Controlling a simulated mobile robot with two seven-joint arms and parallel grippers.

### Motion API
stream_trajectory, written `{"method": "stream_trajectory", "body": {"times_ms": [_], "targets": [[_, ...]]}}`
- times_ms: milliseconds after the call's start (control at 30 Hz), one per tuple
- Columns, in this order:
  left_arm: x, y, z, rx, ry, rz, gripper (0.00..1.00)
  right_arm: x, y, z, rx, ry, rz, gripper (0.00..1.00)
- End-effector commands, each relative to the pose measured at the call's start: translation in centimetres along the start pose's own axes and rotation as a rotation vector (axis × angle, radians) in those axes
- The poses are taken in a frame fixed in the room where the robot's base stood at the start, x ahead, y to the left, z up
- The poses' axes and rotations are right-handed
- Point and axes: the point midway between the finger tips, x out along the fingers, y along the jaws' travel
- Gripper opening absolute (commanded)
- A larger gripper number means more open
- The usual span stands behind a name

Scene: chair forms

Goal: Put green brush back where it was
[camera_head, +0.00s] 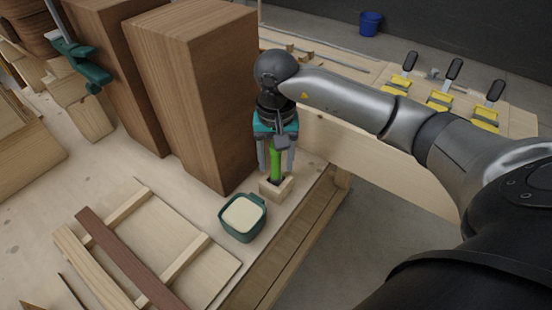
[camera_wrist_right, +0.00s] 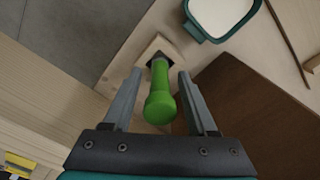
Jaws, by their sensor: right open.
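The green brush (camera_head: 276,162) stands upright in a small square wooden holder (camera_head: 277,190) near the bench edge. Only its green handle shows; its lower end is hidden inside the holder. My right gripper (camera_head: 276,165) is above the holder, pointing down, with its fingers on either side of the handle. In the right wrist view the fingers are apart, with gaps between them and the green handle (camera_wrist_right: 160,97). The holder (camera_wrist_right: 158,50) lies beyond the fingertips there. My left gripper is not in view.
A green cup with cream-coloured contents (camera_head: 243,216) stands just left of the holder. Tall brown wooden blocks (camera_head: 195,90) rise close behind. A wooden frame (camera_head: 150,250) lies on the bench at the front. Yellow-and-black clamps (camera_head: 440,99) sit at the far right.

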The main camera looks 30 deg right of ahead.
Motion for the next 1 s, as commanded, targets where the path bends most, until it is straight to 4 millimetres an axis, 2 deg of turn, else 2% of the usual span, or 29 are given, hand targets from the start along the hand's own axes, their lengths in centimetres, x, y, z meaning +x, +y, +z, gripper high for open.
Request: {"method": "stream_trajectory", "body": {"times_ms": [200, 700, 833, 1000], "targets": [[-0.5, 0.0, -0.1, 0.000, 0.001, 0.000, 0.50, -0.7, 0.0, 0.0, 0.000, 0.001, -0.001, 0.58], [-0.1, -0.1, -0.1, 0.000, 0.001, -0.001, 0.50, -10.2, 0.0, -0.1, 0.000, 0.004, -0.002, 0.58], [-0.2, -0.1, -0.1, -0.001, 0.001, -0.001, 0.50, -11.6, 0.0, -0.1, 0.000, 0.002, -0.001, 0.58], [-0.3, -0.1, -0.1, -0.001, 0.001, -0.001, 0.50, -12.3, 0.0, 0.0, 0.001, 0.001, -0.001, 0.58]]}}
